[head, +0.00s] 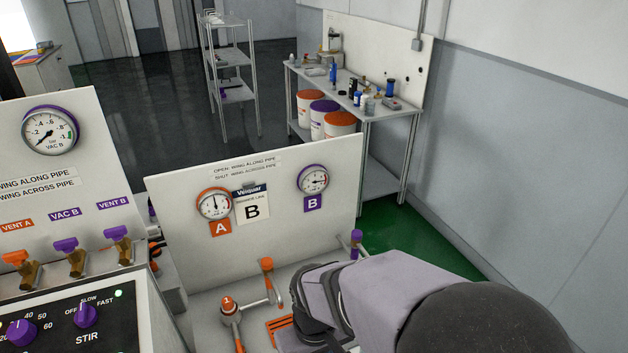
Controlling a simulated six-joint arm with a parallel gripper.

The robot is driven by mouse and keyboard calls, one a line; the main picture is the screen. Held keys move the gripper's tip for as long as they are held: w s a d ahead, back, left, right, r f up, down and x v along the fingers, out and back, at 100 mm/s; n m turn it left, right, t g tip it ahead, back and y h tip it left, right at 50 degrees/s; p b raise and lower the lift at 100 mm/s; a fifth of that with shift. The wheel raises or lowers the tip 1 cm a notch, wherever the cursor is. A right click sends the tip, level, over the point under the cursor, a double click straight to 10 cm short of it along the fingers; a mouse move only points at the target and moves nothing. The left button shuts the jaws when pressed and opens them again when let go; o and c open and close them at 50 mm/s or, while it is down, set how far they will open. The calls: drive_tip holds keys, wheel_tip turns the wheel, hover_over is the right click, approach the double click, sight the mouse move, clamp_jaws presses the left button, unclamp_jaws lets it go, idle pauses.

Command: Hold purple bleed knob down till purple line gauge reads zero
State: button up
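The purple-rimmed line gauge (313,180) is on the white panel above the purple B label. Its needle is too small to read surely. My gripper (302,308) is low in front of the panel, left of and nearer than the purple knob, and apart from it. My wrist hides its fingertips, so its opening and any contact below are hidden.
An orange-rimmed gauge (214,204) sits over label A. At left are a vacuum gauge (49,131), purple and orange valves (66,245), and a stir control box (80,320).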

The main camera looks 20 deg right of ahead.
clamp_jaws()
idle(1.4)
